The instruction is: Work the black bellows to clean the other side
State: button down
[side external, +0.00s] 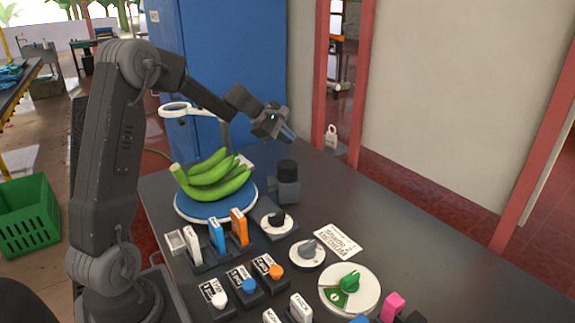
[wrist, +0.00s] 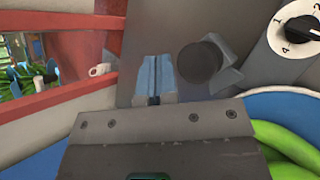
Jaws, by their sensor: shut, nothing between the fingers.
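The black bellows (side external: 287,168) stands upright on a grey block (side external: 284,189) at the back of the dark table, right of the bananas. In the wrist view its round dark top (wrist: 200,62) shows just right of my fingers. My gripper (side external: 290,135) is above the bellows, apart from it, with its blue fingers shut and empty. The fingers also show together in the wrist view (wrist: 155,76). A bunch of green bananas (side external: 212,176) lies on a blue round plate with a white rim (side external: 214,209).
A white ring on a stand (side external: 188,109) rises behind the bananas. A black-knobbed dial (side external: 277,222), a grey-knobbed dial (side external: 307,252), a green-knobbed dial (side external: 349,287) and several labelled switches fill the front. A white printed card (side external: 338,242) lies right. The table's right side is clear.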

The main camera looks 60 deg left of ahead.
aim_at(287, 165)
dwell(0.3)
notch_tip(287, 165, up, 4)
jog(key=shift+f, duration=0.1)
dwell(0.3)
jog(key=shift+f, duration=4.4)
jog(key=shift+f, duration=0.4)
